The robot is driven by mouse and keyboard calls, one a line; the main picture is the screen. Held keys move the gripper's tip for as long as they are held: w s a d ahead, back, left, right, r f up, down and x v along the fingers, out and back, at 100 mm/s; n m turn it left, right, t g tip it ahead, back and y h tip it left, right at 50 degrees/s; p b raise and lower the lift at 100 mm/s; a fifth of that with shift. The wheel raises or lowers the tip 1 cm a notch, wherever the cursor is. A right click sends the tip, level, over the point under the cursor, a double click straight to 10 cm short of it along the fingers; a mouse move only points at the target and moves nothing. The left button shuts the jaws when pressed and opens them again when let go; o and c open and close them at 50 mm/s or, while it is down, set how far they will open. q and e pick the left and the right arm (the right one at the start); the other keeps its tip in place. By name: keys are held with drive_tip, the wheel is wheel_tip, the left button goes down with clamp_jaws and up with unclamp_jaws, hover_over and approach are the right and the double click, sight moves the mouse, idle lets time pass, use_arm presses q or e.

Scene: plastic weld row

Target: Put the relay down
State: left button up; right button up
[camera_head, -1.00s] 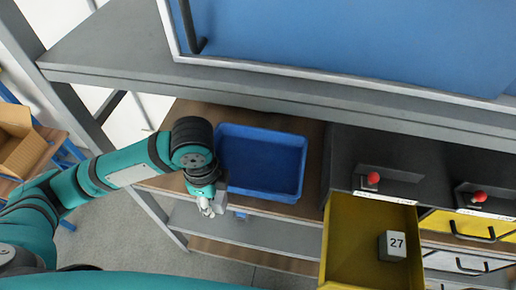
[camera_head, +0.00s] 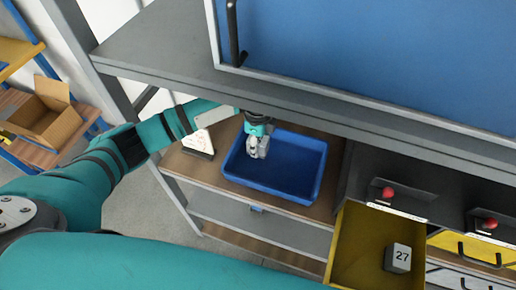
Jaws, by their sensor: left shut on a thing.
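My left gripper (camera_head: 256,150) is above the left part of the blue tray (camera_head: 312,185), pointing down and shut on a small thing. I take this to be the relay, but the fingers hide it and its shape cannot be made out. The tray stands on the wooden shelf, and its visible floor is empty. I cannot tell whether the held thing touches the tray floor. My right gripper is not in view.
A white card (camera_head: 198,140) stands left of the tray. The grey upper shelf (camera_head: 300,90) overhangs the tray. A cardboard box (camera_head: 50,115) is far left.

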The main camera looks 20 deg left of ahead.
sight(258, 159)
use_arm(q)
wheel_tip(258, 159, down, 4)
drive_tip(key=shift+r+p, duration=0.25)
drive_tip(key=shift+p, duration=0.15)
drive_tip(key=shift+f, duration=0.45)
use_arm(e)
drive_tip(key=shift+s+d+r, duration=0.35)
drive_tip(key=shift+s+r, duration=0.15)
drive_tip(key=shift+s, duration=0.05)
use_arm(q)
drive_tip(key=shift+f, duration=0.1)
drive_tip(key=o, duration=1.3)
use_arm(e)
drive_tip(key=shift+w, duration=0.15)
use_arm(q)
drive_tip(key=shift+r+b, duration=0.8)
drive_tip(key=shift+r, duration=3.1)
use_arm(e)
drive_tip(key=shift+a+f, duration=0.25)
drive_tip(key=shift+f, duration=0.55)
